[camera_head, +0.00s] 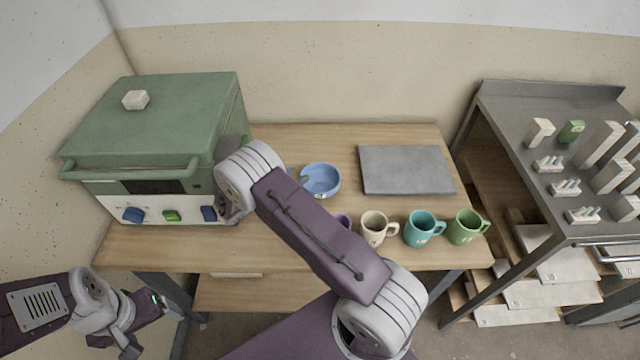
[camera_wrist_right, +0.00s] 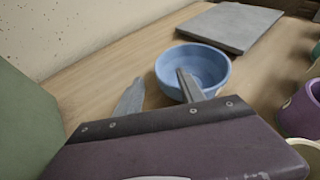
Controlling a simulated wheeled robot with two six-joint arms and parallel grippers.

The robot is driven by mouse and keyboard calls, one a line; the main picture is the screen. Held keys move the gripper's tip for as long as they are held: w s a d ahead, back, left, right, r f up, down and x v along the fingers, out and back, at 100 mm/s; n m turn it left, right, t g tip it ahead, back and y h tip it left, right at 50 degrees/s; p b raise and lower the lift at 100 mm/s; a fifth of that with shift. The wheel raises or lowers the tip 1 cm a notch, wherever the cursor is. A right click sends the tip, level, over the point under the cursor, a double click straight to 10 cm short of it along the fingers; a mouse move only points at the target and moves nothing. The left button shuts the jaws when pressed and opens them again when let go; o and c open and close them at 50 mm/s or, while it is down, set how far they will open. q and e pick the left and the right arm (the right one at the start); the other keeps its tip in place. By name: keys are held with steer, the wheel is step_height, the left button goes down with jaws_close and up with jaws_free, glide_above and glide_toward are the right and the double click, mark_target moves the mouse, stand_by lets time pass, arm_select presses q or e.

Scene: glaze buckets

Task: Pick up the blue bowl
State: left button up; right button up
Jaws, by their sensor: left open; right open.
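The blue bowl (camera_head: 322,180) stands upright on the wooden table, right of the green kiln. My right arm crosses in front of its left side in the head view, hiding the right gripper's fingers there. In the right wrist view the bowl (camera_wrist_right: 208,58) is just ahead of my open right gripper (camera_wrist_right: 159,80). One finger overlaps the bowl's opening and the other is outside its left side; I cannot tell whether either touches it. My left gripper (camera_head: 155,328) is open and empty, low at the left in front of the table.
The green kiln (camera_head: 160,120) fills the table's left side. A grey slab (camera_head: 405,170) lies right of the bowl. A partly hidden purple mug (camera_head: 343,221), a cream mug (camera_head: 374,229), a teal mug (camera_head: 420,229) and a green mug (camera_head: 464,228) line the front edge. A metal rack (camera_head: 500,100) stands right.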

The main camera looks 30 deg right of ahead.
mark_target(311, 170)
steer(key=x, duration=0.6)
steer(key=shift+s+d+f, duration=0.1)
steer(key=shift+d+f, duration=0.2)
steer(key=shift+d, duration=0.05)
steer(key=shift+a+r, duration=0.1)
steer(key=shift+c, duration=1.3)
jaws_close()
steer(key=shift+s, duration=0.1)
